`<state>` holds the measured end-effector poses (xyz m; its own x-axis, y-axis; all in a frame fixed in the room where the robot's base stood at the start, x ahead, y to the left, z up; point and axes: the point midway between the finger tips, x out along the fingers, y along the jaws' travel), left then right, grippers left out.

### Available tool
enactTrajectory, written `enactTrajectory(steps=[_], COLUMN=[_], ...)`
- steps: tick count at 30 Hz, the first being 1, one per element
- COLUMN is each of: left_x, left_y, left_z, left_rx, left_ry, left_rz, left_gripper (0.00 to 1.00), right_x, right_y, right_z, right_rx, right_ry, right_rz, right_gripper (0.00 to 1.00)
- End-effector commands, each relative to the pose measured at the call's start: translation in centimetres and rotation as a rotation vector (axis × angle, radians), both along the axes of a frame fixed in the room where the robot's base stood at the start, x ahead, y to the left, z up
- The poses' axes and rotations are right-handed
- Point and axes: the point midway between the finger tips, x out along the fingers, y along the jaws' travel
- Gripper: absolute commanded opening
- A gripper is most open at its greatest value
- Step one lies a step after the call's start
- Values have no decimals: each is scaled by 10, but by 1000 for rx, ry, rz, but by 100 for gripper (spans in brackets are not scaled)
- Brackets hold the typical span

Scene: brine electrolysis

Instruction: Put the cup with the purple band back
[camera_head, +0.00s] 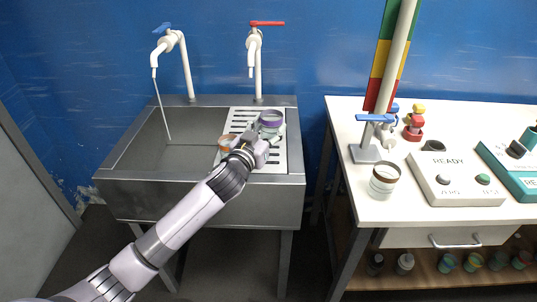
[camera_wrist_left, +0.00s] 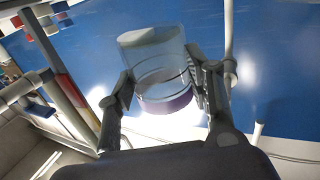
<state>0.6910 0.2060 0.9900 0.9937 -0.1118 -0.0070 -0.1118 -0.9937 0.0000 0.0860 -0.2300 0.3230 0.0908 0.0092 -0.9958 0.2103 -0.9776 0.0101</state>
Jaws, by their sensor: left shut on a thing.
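The clear cup with the purple band (camera_head: 270,118) is over the white slotted drain board (camera_head: 281,163) at the right of the sink. My left gripper (camera_head: 264,138) is shut on this cup. In the left wrist view the cup (camera_wrist_left: 158,62) sits between the two fingers, with its purple band toward the lower end of the picture. I cannot tell whether the cup's base touches the board. My right gripper is not in view.
The white table (camera_head: 350,112) at right holds a brown-banded cup (camera_head: 384,181) and a READY box (camera_head: 455,180).

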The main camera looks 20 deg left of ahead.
Motion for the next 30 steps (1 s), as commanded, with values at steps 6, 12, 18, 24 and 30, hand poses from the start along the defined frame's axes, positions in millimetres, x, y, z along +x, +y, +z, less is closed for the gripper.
enactTrajectory(steps=[6,12,18,24,30], left_x=[0,0,0,0,0], left_y=[0,0,0,0,0], left_z=[-36,-57,-81,-82,-86], left_rx=[-2,-2,-2,-1,-1], left_ry=[-3,-1,-3,-5,-4], left_rz=[1,0,1,0,0], left_gripper=[13,13,13,13,13], right_x=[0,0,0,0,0], right_y=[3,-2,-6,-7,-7], right_z=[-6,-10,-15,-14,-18], right_rx=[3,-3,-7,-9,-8], right_ry=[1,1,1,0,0], right_rz=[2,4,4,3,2], right_gripper=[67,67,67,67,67])
